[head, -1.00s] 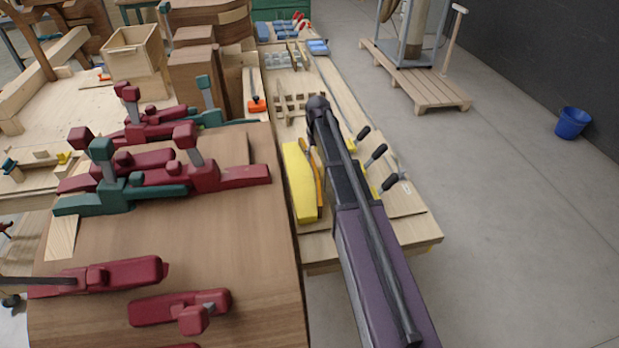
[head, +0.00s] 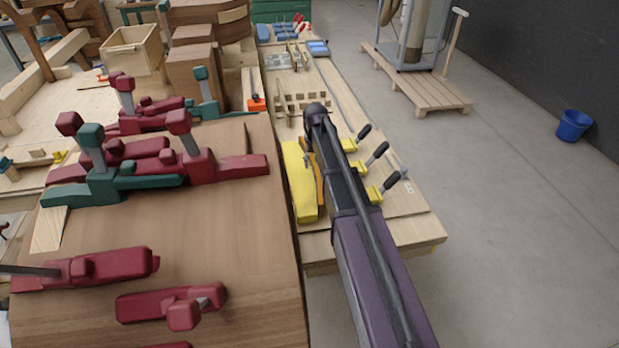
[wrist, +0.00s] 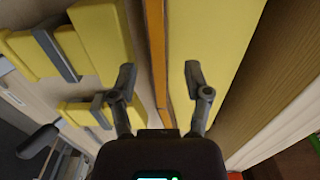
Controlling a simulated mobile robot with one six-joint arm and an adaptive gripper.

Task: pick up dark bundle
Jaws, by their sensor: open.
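I cannot make out a dark bundle for certain in either view. My gripper (wrist: 160,74) is open in the wrist view, with its two fingers apart and nothing held between them. A long yellow block (wrist: 210,40) and a thin orange strip (wrist: 157,60) lie below and beyond the fingers. In the head view the yellow block (head: 299,185) lies on the pale workbench (head: 410,225), with the orange strip (head: 319,186) along its right side. My arm covers most of my gripper there and part of the bench.
Yellow clamps with dark handles (head: 377,153) lie right of my arm. Red clamps (head: 85,269) and a green clamp (head: 105,185) crowd the brown panel at left. Blue tools (head: 318,48) lie at the bench's far end. Open floor (head: 520,220) is at right, with a blue bucket (head: 573,125).

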